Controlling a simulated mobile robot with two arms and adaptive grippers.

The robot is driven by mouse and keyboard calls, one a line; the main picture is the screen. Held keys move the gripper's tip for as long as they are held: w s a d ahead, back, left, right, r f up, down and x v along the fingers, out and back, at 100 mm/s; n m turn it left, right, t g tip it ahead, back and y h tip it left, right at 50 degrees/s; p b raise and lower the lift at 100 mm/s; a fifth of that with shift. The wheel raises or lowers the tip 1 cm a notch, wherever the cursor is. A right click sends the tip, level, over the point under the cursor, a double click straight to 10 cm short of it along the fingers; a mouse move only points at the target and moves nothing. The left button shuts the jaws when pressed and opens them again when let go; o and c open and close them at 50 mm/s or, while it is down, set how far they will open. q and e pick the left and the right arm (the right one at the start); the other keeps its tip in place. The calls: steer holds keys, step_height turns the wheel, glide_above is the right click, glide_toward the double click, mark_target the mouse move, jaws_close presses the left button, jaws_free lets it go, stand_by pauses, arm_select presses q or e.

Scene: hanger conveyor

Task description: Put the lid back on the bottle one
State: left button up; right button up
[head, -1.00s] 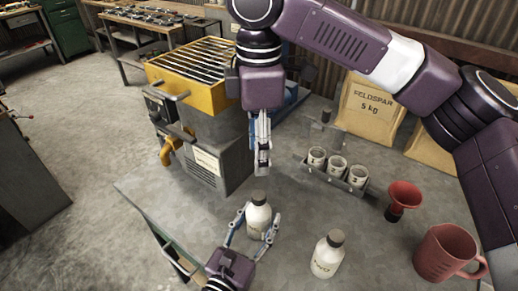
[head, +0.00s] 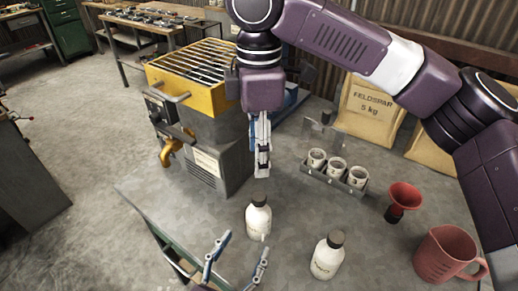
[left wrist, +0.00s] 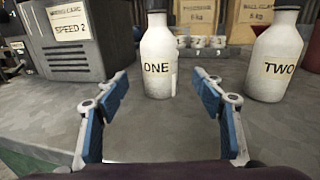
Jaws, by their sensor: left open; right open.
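Bottle one (head: 258,222) is a white bottle standing upright on the table, with a dark lid (head: 258,199) seated on its neck. In the left wrist view bottle one (left wrist: 158,55) shows its ONE label and the lower part of the lid (left wrist: 156,5). My left gripper (head: 245,246) is open and empty in front of bottle one, its fingers pointing at it without touching. It also shows in the left wrist view (left wrist: 161,82). My right gripper (head: 262,172) is open and points down above the table behind bottle one, seen edge-on, holding nothing visible.
Bottle two (head: 327,260) stands upright to the right, also with a dark lid. A yellow-topped machine (head: 200,75) stands at left.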

arm_select(q)
steer(key=shift+v, duration=1.7)
